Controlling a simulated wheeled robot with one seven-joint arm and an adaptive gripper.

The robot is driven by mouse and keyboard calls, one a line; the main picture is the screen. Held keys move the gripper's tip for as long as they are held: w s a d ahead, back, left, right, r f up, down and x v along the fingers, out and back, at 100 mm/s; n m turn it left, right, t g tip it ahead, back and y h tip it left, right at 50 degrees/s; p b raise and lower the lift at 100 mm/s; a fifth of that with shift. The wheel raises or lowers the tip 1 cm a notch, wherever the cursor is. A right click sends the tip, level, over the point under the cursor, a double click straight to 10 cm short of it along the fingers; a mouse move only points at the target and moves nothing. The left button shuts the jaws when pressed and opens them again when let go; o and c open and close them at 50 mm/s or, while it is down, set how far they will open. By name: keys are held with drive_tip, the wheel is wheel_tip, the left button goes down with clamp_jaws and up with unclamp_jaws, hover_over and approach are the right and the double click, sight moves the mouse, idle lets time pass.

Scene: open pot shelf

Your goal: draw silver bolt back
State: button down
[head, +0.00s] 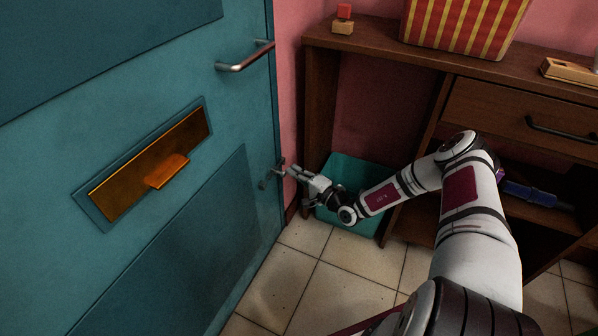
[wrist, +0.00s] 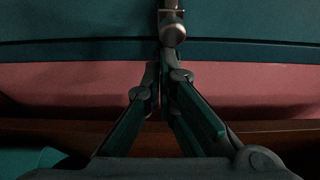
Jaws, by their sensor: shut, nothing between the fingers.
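The silver bolt (head: 272,175) is on the lower right edge of the teal door (head: 130,50), small in the head view. In the wrist view the bolt's metal knob (wrist: 172,34) shows at the top centre, just beyond my fingertips. My gripper (head: 293,172) is to the right of the bolt, with its fingers pointing left at it. In the wrist view my gripper (wrist: 162,75) has its fingertips together with nothing between them. I cannot tell whether a fingertip touches the knob.
A teal bin (head: 352,232) stands on the tiled floor below my gripper. A wooden shelf unit (head: 380,45) is to the right, against the pink wall. A metal door handle (head: 245,58) is above the bolt, and an orange letter flap (head: 168,172) is on the door.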

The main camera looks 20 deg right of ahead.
drive_tip(key=shift+s+a, duration=0.1)
idle(0.3)
drive_tip(key=s+a+p, duration=0.3)
drive_tip(key=p, duration=0.1)
drive_tip(key=shift+s+a, duration=0.1)
idle(0.4)
